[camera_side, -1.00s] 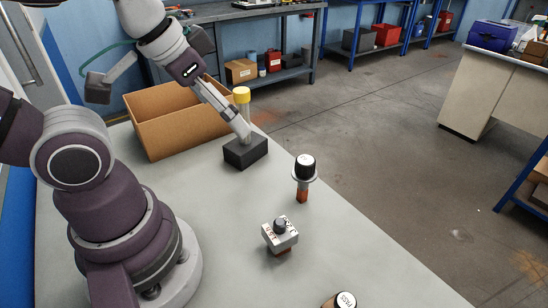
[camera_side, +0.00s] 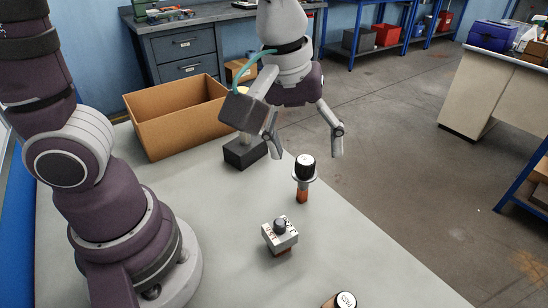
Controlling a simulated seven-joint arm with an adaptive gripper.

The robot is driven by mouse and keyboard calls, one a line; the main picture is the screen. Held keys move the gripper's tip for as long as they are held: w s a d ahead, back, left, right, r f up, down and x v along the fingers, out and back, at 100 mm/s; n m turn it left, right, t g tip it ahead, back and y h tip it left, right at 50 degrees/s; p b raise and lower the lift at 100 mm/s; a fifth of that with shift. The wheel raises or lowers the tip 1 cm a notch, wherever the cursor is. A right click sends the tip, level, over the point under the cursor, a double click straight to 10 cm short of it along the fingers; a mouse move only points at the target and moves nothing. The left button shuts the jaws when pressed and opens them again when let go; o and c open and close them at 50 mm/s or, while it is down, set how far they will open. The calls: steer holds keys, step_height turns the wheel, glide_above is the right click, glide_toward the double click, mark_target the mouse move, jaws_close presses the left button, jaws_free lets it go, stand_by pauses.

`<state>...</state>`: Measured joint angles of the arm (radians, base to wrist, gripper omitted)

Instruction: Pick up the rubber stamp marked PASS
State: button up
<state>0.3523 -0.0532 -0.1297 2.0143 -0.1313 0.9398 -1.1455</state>
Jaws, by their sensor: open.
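The stamp marked PASS (camera_side: 345,300) stands at the bottom edge of the view. Its round top with dark letters shows, and its lower part is cut off. My gripper (camera_side: 307,154) is open, its two fingers spread wide and pointing down. It appears above or behind a black-capped piece with a pale collar and orange-brown lower part (camera_side: 304,172); I cannot tell the exact distance. Nothing shows between the fingers except the cap's top in line of sight. The gripper is well up the picture from the PASS stamp.
A pale block with a dark knob and lettering (camera_side: 280,236) stands between the black-capped piece and the PASS stamp. A black block (camera_side: 243,153) and an open cardboard box (camera_side: 165,125) are at the back. The table (camera_side: 350,245) is bare right of the lettered block.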

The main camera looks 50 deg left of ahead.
mark_target(345, 293)
steer(key=d+f+n+g, duration=0.1)
steer(key=d+f+n, duration=0.1)
steer(key=d, duration=0.2)
steer(key=s+d+f+n, duration=0.1)
steer(key=d+f+n, duration=0.2)
steer(key=d, duration=0.1)
steer(key=d+f+n+g, duration=0.1)
steer(key=d+f+n, duration=0.2)
steer(key=d, duration=0.1)
steer(key=shift+s+f+g, duration=0.1)
steer(key=shift+s+g, duration=0.2)
steer(key=shift+s, duration=0.1)
steer(key=shift+n, duration=0.5)
steer(key=f, duration=1)
steer(key=shift+s+d+f, duration=0.35)
steer(key=shift+f, duration=0.05)
steer(key=shift+c, duration=0.4)
jaws_close()
